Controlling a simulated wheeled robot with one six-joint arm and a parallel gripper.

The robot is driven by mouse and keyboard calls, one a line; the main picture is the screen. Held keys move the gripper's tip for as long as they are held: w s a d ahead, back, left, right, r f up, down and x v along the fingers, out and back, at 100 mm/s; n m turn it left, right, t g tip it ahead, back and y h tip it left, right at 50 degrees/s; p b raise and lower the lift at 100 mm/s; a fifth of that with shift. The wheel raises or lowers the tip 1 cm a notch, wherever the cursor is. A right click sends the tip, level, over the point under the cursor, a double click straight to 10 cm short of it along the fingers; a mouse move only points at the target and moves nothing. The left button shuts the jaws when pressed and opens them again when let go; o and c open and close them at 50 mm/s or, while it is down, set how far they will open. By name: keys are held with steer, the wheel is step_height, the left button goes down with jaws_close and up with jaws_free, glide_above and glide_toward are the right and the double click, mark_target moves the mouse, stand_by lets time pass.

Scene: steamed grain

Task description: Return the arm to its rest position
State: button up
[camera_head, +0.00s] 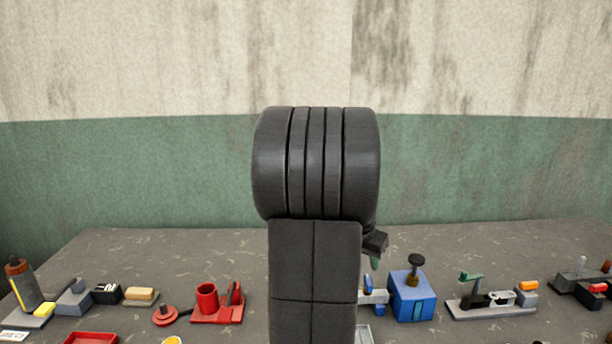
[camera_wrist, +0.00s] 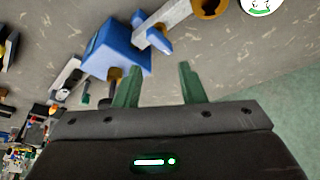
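My arm stands upright in the middle of the head view and hides most of my gripper; only a small dark part with a green tip (camera_head: 375,262) shows to its right. In the wrist view my gripper (camera_wrist: 158,88) has its two green fingers apart, with nothing between them. The fingers are over the grey table (camera_wrist: 235,60). A blue box (camera_wrist: 112,50) lies beyond the left finger; in the head view the blue box (camera_head: 411,297) stands right of my arm with a dark knob on top.
Red items with a cup (camera_head: 207,298), a yellow block (camera_head: 141,295) and a dark bottle (camera_head: 24,285) stand on the left. A grey fixture (camera_head: 490,302) stands on the right. The table's rear strip (camera_head: 180,245) is clear before the green and white wall (camera_head: 130,165).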

steer(key=shift+v, duration=2.1)
